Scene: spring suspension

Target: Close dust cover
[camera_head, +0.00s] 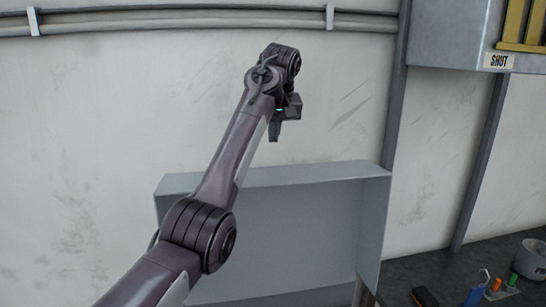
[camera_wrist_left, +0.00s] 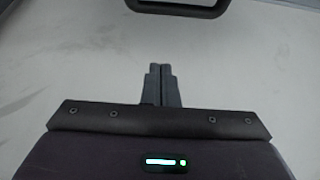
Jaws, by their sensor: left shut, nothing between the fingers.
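A grey box-like housing (camera_head: 285,177), which may be the dust cover, stands against the wall with a flat top and a hollow front facing me. My arm hides its left part. My left gripper (camera_head: 274,137) is above its top edge, pointing down. In the left wrist view the two fingers (camera_wrist_left: 161,70) are together with nothing between them. A black bar handle (camera_wrist_left: 178,8) shows beyond the fingertips at the top of that view, apart from them. I cannot tell which part it belongs to. My right gripper is not in view.
A grey cabinet (camera_head: 447,35) labelled "SHUT" hangs on the wall at upper right. Pipes (camera_head: 180,20) run along the top of the wall. A grey bucket (camera_head: 531,259) and small coloured items (camera_head: 495,285) sit on a dark surface at lower right.

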